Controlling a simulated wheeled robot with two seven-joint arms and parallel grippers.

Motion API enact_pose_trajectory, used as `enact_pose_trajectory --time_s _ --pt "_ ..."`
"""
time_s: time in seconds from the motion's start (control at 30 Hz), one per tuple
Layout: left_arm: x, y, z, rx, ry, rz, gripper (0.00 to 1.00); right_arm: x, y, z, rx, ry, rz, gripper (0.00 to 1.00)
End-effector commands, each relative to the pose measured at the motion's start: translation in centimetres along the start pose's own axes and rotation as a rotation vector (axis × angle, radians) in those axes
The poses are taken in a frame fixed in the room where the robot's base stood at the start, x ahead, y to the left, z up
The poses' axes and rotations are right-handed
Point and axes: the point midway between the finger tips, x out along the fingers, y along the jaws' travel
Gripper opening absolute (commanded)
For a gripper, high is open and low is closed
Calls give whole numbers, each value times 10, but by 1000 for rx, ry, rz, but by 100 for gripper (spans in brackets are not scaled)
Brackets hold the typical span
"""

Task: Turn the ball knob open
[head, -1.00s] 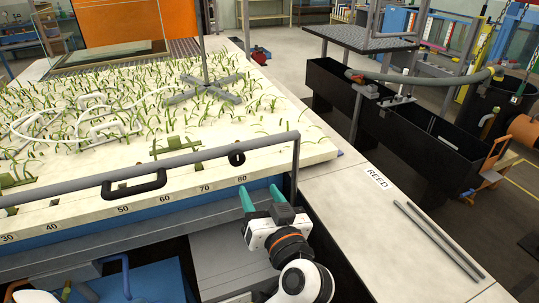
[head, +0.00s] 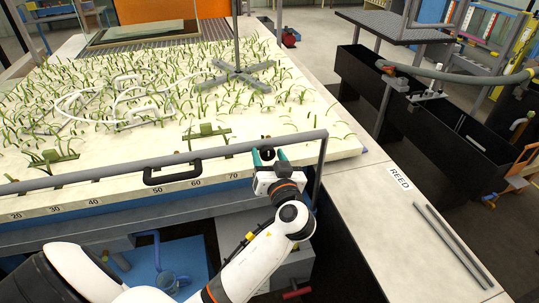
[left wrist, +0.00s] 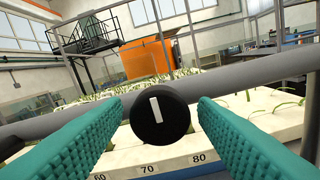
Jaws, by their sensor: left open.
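The black ball knob (left wrist: 160,118) is in the middle of the left wrist view, with an upright white mark on its face. In the head view the knob (head: 267,154) shows small and dark by the grey rail, partly hidden by my gripper. My left gripper (head: 269,158) is open, with its teal fingers reaching up to the knob. In the left wrist view the ribbed fingers (left wrist: 160,108) lie to either side of the knob, with a visible gap on each side. My right gripper is not in view.
The grey rail (head: 110,173) runs along the flume's front edge, with a black handle (head: 172,176) left of the knob and an upright post (head: 320,172) to the right. A pale bench (head: 385,220) with two grey rods (head: 452,245) lies at the right.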

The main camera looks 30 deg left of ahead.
Motion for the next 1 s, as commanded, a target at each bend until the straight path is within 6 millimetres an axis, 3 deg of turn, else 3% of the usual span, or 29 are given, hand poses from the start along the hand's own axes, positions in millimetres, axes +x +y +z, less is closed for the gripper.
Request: enact_pose_trajectory --time_s 0.13,0.4,0.73,1.0 --pt "0 0 0 0 0 0 50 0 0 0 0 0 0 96" --pt "0 0 0 0 0 0 9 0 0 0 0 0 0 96" --pt "-1 0 0 54 1 0 9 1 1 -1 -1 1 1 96" --pt "-1 0 -1 234 3 -1 9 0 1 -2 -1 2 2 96"
